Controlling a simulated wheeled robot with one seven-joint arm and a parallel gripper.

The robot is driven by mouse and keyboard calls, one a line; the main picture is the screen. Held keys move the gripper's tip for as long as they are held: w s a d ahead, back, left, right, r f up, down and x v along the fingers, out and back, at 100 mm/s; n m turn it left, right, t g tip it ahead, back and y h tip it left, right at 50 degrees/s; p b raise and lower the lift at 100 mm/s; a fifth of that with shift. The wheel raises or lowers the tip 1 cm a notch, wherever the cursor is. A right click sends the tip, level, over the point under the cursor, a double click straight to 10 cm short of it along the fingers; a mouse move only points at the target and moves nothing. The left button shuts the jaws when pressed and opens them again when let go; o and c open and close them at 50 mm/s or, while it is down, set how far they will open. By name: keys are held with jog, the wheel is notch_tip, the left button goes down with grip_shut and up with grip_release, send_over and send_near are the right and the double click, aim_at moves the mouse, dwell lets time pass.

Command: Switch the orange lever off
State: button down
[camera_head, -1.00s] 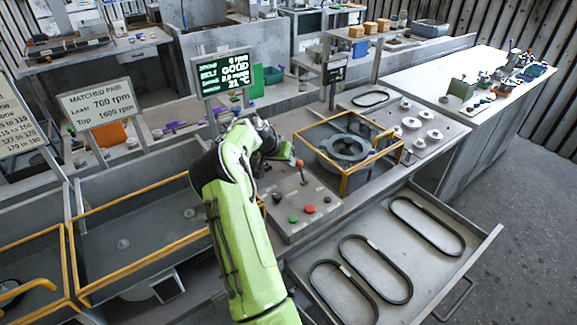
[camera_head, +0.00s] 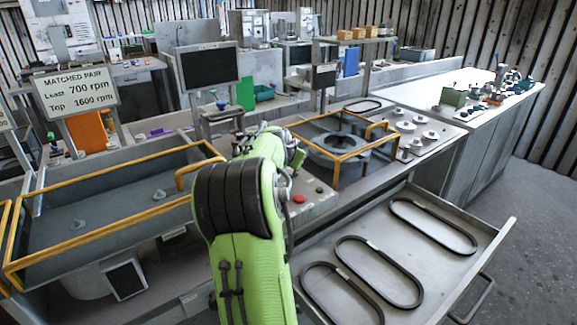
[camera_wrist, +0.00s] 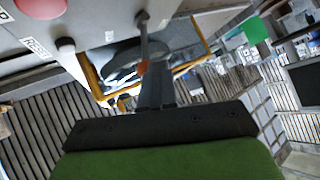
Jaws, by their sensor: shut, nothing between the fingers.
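The orange lever (camera_wrist: 143,67) shows in the wrist view as a thin metal rod with a small patch of orange at its end, just beyond my fingertips. My gripper (camera_wrist: 156,82) is shut with nothing between its fingers. Its tips overlap the lever's end in the picture; I cannot tell whether they touch. In the head view my green arm covers the lever and much of the control panel (camera_head: 318,205). The display (camera_head: 209,68) above the panel is dark.
A red button (camera_head: 299,198) sits on the panel, also large in the wrist view (camera_wrist: 40,7). A yellow-framed blower housing (camera_head: 343,143) stands beside it. An open drawer (camera_head: 430,262) with belts is at front right. A yellow-railed tray (camera_head: 110,225) lies left.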

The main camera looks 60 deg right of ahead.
jog(key=shift+w, duration=0.15)
jog(key=shift+d+r+p, duration=0.15)
jog(key=shift+r+p, duration=0.5)
jog(key=shift+r, duration=0.15)
jog(key=shift+r, duration=0.1)
